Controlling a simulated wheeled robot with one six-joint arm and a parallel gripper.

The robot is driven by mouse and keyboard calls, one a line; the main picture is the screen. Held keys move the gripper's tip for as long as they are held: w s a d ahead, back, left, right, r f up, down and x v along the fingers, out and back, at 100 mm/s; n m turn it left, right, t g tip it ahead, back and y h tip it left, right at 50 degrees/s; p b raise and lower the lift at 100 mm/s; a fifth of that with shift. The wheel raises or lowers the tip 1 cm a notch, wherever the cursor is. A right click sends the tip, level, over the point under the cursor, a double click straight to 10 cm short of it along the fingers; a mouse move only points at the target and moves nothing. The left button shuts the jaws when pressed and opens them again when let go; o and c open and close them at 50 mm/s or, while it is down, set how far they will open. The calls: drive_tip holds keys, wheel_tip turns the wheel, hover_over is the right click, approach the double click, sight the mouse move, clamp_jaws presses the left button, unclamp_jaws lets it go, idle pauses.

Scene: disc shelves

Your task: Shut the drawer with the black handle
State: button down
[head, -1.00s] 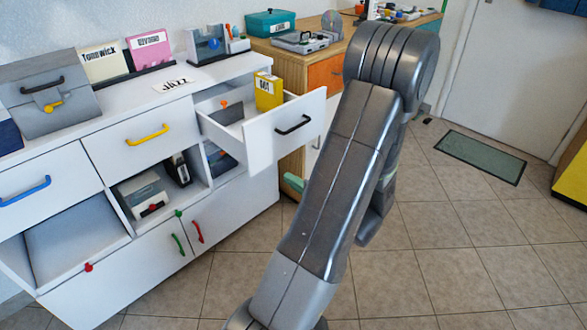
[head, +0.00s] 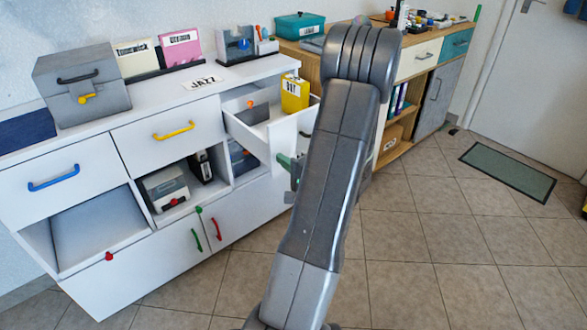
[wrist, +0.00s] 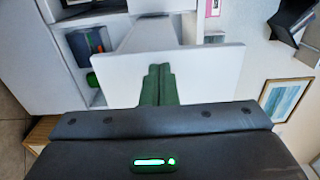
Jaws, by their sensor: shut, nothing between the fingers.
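The drawer with the black handle (head: 255,134) stands pulled out at the right end of the white cabinet. A yellow box (head: 295,94) stands in it. A bit of the black handle (head: 305,134) shows beside my arm, which hides much of the drawer front. In the wrist view the white drawer front (wrist: 215,72) lies ahead of my gripper (wrist: 158,72). Its green fingers are together and overlap the panel; I cannot tell whether they touch it. In the head view my gripper's green fingers (head: 286,163) show partly, low beside the drawer, with the rest behind my arm.
The white cabinet (head: 150,250) has closed drawers with a yellow handle (head: 174,131) and a blue handle (head: 54,178), and open compartments below. A wooden cabinet (head: 400,155) stands behind my arm. The tiled floor (head: 440,260) at the right is clear, apart from a green mat (head: 507,172).

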sight(232, 120)
drive_tip(key=shift+w+a, duration=0.25)
drive_tip(key=shift+w, duration=0.1)
drive_tip(key=b+x, duration=1)
drive_tip(key=x, duration=1.6)
drive_tip(key=shift+w+a+f, duration=0.1)
drive_tip(key=shift+w+a, duration=0.05)
drive_tip(key=shift+w, duration=0.1)
drive_tip(key=shift+w+a+b, duration=0.35)
drive_tip(key=shift+w, duration=0.1)
drive_tip(key=shift+w+r, duration=0.15)
drive_tip(key=shift+r, duration=0.15)
drive_tip(key=shift+a+r, duration=0.1)
